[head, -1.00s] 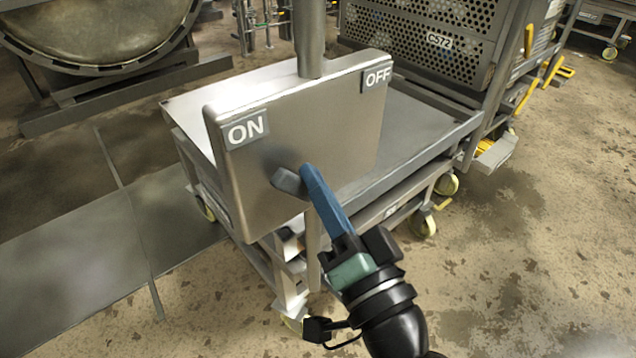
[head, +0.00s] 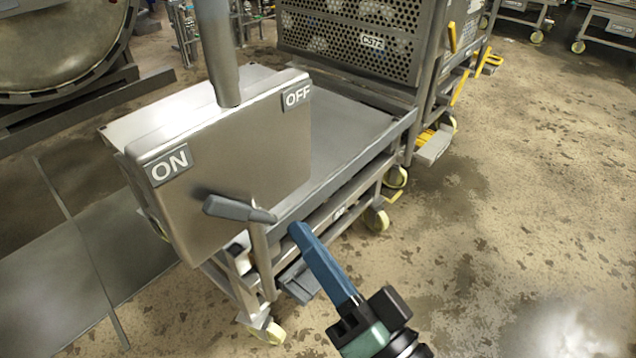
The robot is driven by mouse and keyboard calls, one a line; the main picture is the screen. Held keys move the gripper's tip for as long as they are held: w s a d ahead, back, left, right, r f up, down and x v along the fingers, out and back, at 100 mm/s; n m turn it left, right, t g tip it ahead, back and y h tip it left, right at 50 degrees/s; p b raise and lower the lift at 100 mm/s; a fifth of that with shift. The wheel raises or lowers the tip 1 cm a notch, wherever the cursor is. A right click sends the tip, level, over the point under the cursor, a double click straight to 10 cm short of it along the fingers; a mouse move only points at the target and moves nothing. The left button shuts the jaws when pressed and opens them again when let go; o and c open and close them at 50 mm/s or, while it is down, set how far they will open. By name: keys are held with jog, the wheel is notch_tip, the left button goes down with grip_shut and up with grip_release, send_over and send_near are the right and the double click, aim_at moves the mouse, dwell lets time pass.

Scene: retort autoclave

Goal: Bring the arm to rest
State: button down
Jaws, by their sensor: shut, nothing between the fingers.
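My gripper (head: 296,232) has blue fingers that are shut with nothing between them. It is in the lower middle of the head view, to the right of the switch lever (head: 238,209) and apart from it in the picture. The grey lever sits low on the front of a metal switch box (head: 225,150) and points to the left and slightly up, on the side of the ON label (head: 168,164). The OFF label (head: 297,95) is at the box's upper right corner.
A round vessel (head: 60,45) is at the upper left. The stained floor (head: 530,190) on the right is clear.

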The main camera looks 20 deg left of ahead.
jog(key=w+d+r+t+h+p, duration=0.1)
jog(key=w+d+r+t+h, duration=0.15)
jog(key=r, duration=0.55)
jog(key=w+d+r+t+h+p, duration=0.1)
jog(key=w+d+r+t+h, duration=0.2)
jog(key=r, duration=0.5)
jog(key=w+d+r+t+h, duration=0.1)
jog(key=w+r+t+h, duration=0.25)
jog(key=r, duration=0.45)
jog(key=s+d+r+m+t+h+p, duration=0.1)
jog(key=s+d+r+t+h+p, duration=0.2)
jog(key=r, duration=0.5)
jog(key=s+d+r+t+h, duration=0.1)
jog(key=s+r+t+h, duration=0.35)
jog(key=r, duration=0.35)
notch_tip(320, 180, up, 35)
jog(key=p, duration=3.6)
jog(key=shift+s+g, duration=0.15)
jog(key=shift+g, duration=0.3)
